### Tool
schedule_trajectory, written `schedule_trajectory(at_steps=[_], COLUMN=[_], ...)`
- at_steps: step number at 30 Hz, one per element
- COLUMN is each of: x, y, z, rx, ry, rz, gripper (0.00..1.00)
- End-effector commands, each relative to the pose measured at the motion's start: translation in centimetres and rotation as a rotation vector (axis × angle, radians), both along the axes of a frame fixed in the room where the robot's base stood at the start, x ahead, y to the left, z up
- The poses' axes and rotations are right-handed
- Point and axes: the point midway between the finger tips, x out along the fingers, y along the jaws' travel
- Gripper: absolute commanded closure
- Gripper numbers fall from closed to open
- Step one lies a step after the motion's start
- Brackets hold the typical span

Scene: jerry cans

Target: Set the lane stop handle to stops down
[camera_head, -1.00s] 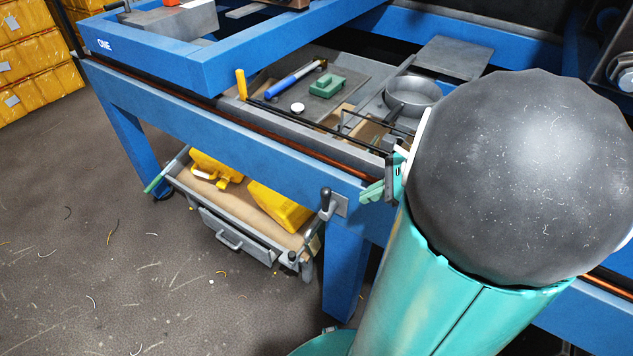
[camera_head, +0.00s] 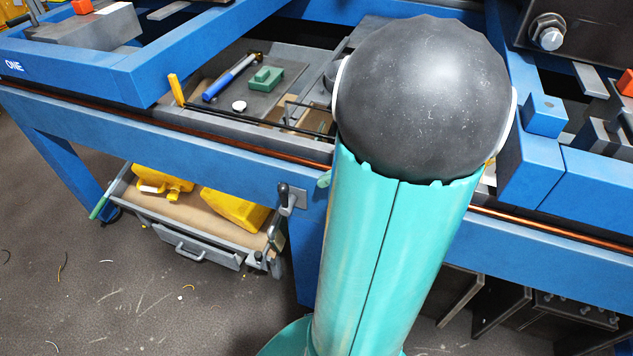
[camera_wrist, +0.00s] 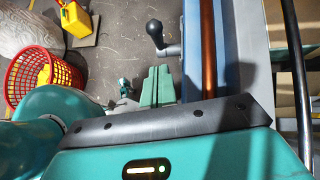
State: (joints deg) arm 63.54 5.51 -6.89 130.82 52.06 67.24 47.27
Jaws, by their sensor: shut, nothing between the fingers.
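The handle I take for the lane stop handle (camera_head: 283,196) is a short dark lever with a rounded black knob, on a grey plate (camera_head: 299,198) at the blue bench's front beam. In the head view its knob points up. The handle also shows in the wrist view (camera_wrist: 155,32), near the top middle. My gripper (camera_wrist: 158,72) shows there as green fingers, shut and empty, below the handle in the picture and apart from it. In the head view my arm hides nearly all of the gripper, leaving a small green bit right of the plate.
A grey cart (camera_head: 190,222) with yellow cans stands under the blue bench (camera_head: 200,140). A copper-coloured rail (camera_wrist: 208,60) runs along the bench front. The wrist view shows a red basket (camera_wrist: 22,78) and a white sack (camera_wrist: 28,25). Open floor lies at the left.

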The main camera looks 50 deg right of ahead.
Motion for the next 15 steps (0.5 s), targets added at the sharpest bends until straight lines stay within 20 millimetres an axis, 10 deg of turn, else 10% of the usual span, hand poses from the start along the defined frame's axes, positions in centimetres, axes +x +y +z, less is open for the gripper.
schedule_trajectory(at_steps=[15], x=[5.5], y=[3.3], z=[-5.6], rx=[0.001], ry=[0.001], rz=[0.004], gripper=[1.0])
